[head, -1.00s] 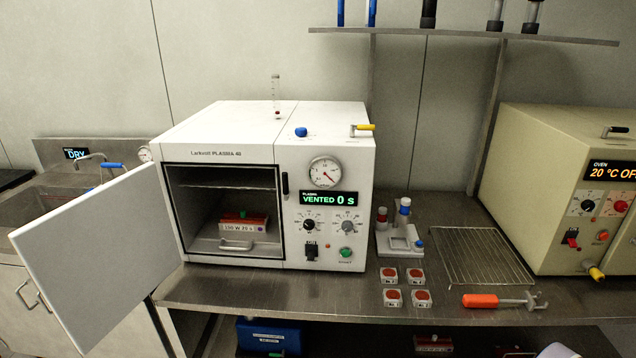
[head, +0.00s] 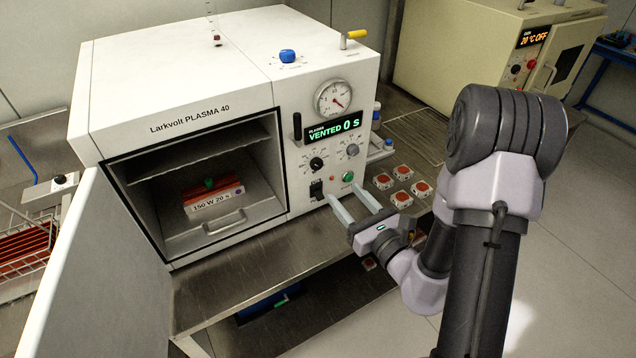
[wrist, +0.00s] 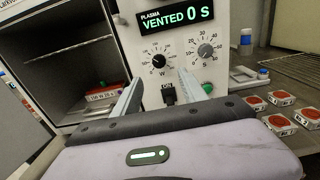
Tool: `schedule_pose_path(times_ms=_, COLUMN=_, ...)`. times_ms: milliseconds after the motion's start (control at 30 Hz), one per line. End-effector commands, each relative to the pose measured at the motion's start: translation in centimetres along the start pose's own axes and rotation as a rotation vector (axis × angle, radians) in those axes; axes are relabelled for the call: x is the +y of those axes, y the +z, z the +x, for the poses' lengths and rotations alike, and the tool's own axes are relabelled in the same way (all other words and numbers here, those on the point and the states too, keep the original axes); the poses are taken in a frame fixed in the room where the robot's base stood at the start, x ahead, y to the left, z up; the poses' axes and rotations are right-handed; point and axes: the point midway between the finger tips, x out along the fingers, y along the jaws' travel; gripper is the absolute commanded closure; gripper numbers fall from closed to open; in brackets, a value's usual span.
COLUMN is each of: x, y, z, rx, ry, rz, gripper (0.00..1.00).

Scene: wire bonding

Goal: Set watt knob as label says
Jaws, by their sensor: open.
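The watt knob (head: 316,163) is the black left knob on the front panel of the white plasma cleaner (head: 205,75). In the wrist view the watt knob (wrist: 157,60) has a numbered dial marked W; its exact setting is too small to read. The label (head: 217,201) on the box inside the open chamber reads "150 W 20 s". My gripper (head: 346,190) is open and empty, its fingers pointing at the panel below the knobs. In the wrist view my gripper (wrist: 160,78) has its fingertips below the watt knob, on either side of the black switch.
The grey seconds knob (head: 352,150) sits right of the watt knob. A black switch (head: 316,189) and a green button (head: 347,177) are below. The display (head: 334,130) reads "VENTED 0 s". The chamber door (head: 110,270) stands open at left. Several red-topped pieces (head: 402,199) lie at right.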

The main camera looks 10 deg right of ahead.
Motion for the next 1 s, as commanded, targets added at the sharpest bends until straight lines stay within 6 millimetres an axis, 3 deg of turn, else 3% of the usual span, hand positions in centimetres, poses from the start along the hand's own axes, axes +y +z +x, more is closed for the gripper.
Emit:
schedule_pose_path(times_ms=100, x=0.3, y=0.3, z=3.8, rx=0.0, ry=0.009, rz=-0.002, gripper=0.5)
schedule_pose_path(times_ms=300, x=0.2, y=0.2, z=8.7, rx=0.0, ry=0.006, rz=0.0, gripper=0.5)
schedule_pose_path(times_ms=500, x=0.1, y=0.2, z=10.8, rx=0.002, ry=0.004, rz=0.001, gripper=0.5)
schedule_pose_path(times_ms=767, x=0.1, y=0.1, z=11.1, rx=0.003, ry=0.004, rz=0.002, gripper=0.5)
schedule_pose_path(times_ms=1000, x=0.1, y=0.1, z=11.1, rx=0.003, ry=0.004, rz=0.002, gripper=0.93)
